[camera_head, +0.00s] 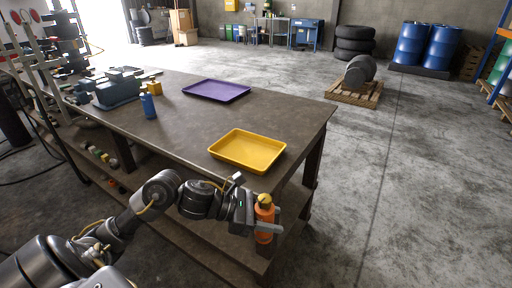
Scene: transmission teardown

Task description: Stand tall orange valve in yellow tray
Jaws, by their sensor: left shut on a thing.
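The tall orange valve (264,211) has a yellow top and is upright in my left gripper (265,226). The gripper is shut on it, with its fingers around the valve's body. The valve is in front of the table's near edge, closer to me than the yellow tray. The yellow tray (222,154) lies on the table near its right front corner and looks empty. The gripper and valve are apart from the tray. My right gripper is not in view.
The brown table (180,128) also bears an empty purple tray (217,99), a blue cylinder (148,106), a small yellow part (155,88) and a blue-grey housing (117,92). A lower shelf holds small parts. The tabletop between the trays is clear.

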